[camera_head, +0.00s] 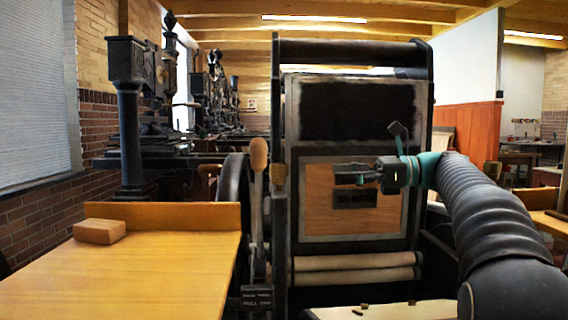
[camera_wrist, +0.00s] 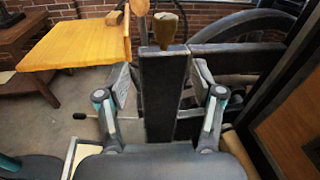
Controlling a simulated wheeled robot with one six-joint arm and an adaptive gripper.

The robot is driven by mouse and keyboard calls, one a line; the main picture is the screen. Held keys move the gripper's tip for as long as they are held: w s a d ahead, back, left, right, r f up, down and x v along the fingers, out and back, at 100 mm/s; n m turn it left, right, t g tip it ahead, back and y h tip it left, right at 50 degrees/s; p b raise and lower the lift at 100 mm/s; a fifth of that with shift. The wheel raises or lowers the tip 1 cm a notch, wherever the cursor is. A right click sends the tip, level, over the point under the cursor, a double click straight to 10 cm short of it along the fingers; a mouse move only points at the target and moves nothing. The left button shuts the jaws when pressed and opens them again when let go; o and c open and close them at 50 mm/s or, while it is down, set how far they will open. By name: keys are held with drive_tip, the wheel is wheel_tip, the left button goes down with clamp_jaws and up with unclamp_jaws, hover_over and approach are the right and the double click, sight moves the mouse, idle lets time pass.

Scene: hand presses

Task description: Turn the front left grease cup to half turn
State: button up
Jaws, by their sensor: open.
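A brass knob-like grease cup (camera_head: 278,175) stands upright on top of a dark post at the front left of the press in the head view. It also shows in the wrist view (camera_wrist: 165,31), at the top middle, above the dark post (camera_wrist: 163,92). My gripper (camera_head: 345,174) is to the right of the cup, in front of the press's wooden panel, and points left. In the wrist view its two fingers (camera_wrist: 161,78) are spread wide on either side of the post in the picture. The gripper is empty, and the cup appears beyond the fingertips.
A wooden-handled lever (camera_head: 259,155) stands just left of the cup. A yellow wooden table (camera_head: 150,265) with a wooden block (camera_head: 99,231) is at the left. A dark wheel (camera_wrist: 245,27) is behind the post. Small brass pieces (camera_head: 411,302) lie on the pale front surface.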

sight(285, 167)
drive_tip(key=shift+y, duration=0.3)
drive_tip(key=w+a, duration=0.1)
drive_tip(key=a, duration=0.3)
drive_tip(key=w+a, duration=0.1)
drive_tip(key=a, duration=0.3)
drive_tip(key=w+a+r, duration=0.1)
drive_tip(key=a, duration=0.3)
drive_tip(key=shift+a+b, duration=0.2)
drive_tip(key=shift+b, duration=0.2)
drive_tip(key=c, duration=1.1)
drive_tip(key=shift+c, duration=0.3)
